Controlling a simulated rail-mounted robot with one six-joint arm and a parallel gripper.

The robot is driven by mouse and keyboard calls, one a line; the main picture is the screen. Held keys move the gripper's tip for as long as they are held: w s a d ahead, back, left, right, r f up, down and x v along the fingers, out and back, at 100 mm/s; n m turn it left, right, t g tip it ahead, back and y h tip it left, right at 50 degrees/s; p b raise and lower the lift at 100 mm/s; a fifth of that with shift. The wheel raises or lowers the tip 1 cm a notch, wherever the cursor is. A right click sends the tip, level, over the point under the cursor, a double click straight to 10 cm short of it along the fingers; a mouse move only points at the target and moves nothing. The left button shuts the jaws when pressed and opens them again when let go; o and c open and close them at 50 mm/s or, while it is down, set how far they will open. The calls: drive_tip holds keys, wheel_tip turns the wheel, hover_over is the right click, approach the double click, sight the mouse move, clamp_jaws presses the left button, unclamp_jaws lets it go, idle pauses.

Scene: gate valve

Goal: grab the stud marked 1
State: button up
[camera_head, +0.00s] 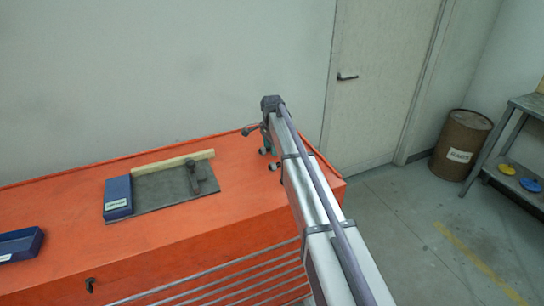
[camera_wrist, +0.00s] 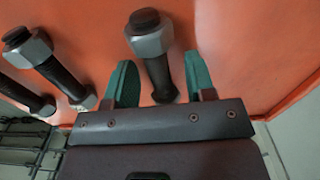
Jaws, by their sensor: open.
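In the wrist view my gripper (camera_wrist: 160,62) is open, its two green fingers pointing away from me over the orange surface. A dark stud (camera_wrist: 160,80) with a grey hex nut (camera_wrist: 150,42) shows between the fingers, apart from both. Its nut end lies beyond the fingertips. Two similar studs with nuts, one (camera_wrist: 60,74) and another (camera_wrist: 24,92), lie left of the gripper. No number mark is readable on any stud. In the head view my gripper (camera_head: 268,148) is small at the right end of the orange bench, partly hidden by my arm.
The orange bench (camera_head: 60,210) carries a dark mat (camera_head: 160,200) with a blue box (camera_head: 117,197), a wooden strip (camera_head: 175,163) and a dark tool (camera_head: 194,178). A blue tray (camera_head: 20,244) sits at left. A rusty barrel (camera_head: 460,145) and metal shelf (camera_head: 510,145) stand far right.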

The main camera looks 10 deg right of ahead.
drive_tip(key=shift+r, duration=0.15)
drive_tip(key=shift+c, duration=0.5)
clamp_jaws()
wheel_tip(320, 180, up, 10)
drive_tip(key=p, duration=1)
drive_tip(key=shift+r, duration=0.15)
